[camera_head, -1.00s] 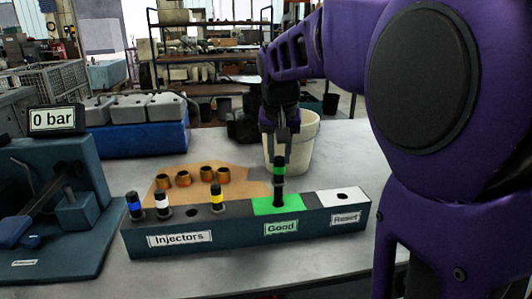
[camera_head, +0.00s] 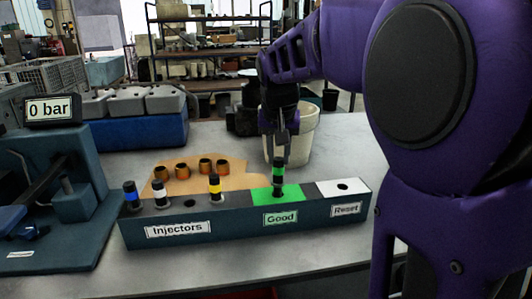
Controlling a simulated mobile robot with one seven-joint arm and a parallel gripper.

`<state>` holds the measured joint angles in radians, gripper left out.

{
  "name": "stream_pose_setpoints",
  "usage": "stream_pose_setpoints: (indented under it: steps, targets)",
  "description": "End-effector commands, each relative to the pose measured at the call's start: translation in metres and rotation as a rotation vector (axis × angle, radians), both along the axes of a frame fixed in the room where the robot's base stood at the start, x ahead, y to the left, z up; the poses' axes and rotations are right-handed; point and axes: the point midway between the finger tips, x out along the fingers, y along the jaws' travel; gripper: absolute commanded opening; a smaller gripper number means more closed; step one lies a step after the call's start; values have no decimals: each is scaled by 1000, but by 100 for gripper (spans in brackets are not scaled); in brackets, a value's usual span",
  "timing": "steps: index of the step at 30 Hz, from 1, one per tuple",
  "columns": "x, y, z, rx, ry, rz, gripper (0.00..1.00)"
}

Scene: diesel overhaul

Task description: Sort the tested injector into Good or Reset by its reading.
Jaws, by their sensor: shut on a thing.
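My gripper (camera_head: 279,156) points down above the green Good section (camera_head: 263,196) of the long rack and is shut on the top of the green-banded black injector (camera_head: 278,172). The injector stands upright at the Good section, its lower end apparently in the hole there; how deep it sits is hard to tell. The white Reset section (camera_head: 328,188) at the right end has an empty dark hole. The tester's display (camera_head: 51,110) at left reads 0 bar.
Blue-banded (camera_head: 131,192), white-banded (camera_head: 159,190) and yellow-banded (camera_head: 215,185) injectors stand in the rack's Injectors section, with one empty hole (camera_head: 190,203) among them. A cream bucket (camera_head: 305,135) stands behind my gripper.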

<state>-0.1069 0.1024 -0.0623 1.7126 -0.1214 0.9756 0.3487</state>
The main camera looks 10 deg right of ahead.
Motion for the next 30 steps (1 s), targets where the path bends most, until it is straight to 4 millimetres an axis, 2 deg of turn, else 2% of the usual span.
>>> stream_pose_setpoints:
  steps: [17, 30]
  targets:
    - [0, 0, 0, 0, -2, 0, 0]
    - [0, 0, -14, 0, -1, 0, 0]
